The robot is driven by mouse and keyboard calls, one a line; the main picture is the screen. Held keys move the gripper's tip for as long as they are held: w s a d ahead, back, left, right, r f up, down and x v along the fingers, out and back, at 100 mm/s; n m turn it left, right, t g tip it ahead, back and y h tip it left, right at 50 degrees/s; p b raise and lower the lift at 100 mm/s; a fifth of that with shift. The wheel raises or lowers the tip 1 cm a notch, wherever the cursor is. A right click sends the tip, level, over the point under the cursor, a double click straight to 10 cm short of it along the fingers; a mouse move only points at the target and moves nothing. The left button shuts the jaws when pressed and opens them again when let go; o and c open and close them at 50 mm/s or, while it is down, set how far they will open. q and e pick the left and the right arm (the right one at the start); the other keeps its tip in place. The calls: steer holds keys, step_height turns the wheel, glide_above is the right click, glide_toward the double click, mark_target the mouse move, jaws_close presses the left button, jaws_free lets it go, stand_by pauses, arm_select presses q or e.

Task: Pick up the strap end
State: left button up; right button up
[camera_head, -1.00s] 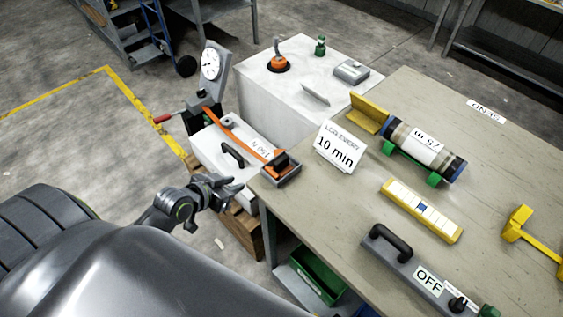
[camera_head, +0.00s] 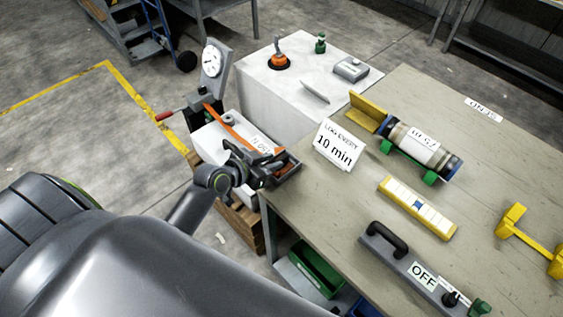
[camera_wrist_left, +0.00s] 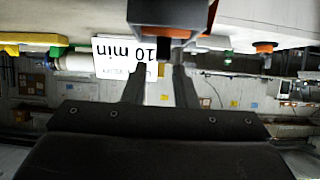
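The orange strap (camera_head: 236,134) runs over a white case (camera_head: 208,138) toward a small dark tray (camera_head: 288,173) at the table corner. Its dark end block is mostly hidden behind my left gripper (camera_head: 268,160) in the head view. In the left wrist view, a dark block (camera_wrist_left: 165,22) with orange beside it lies just ahead of my left gripper (camera_wrist_left: 160,75). The two fingers are apart, with nothing visibly clamped between them. I cannot tell whether they touch the block. My right gripper is not in view.
A "10 min" sign (camera_head: 338,146) stands close to the right of the tray. A dial gauge (camera_head: 211,60) rises behind the case. A striped cylinder (camera_head: 420,147), a yellow-white bar (camera_head: 417,208) and an OFF-labelled bar (camera_head: 415,270) occupy the table (camera_head: 480,200).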

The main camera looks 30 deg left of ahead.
mark_target(283, 159)
arm_select(q)
steer(key=shift+x, duration=1)
steer(key=shift+w+f+p, duration=0.2)
steer(key=shift+w+p, duration=0.1)
steer(key=shift+p+x, duration=0.55)
steer(key=shift+x, duration=1.7)
steer(key=shift+s+f, duration=0.1)
steer(key=shift+f, duration=0.1)
jaws_close()
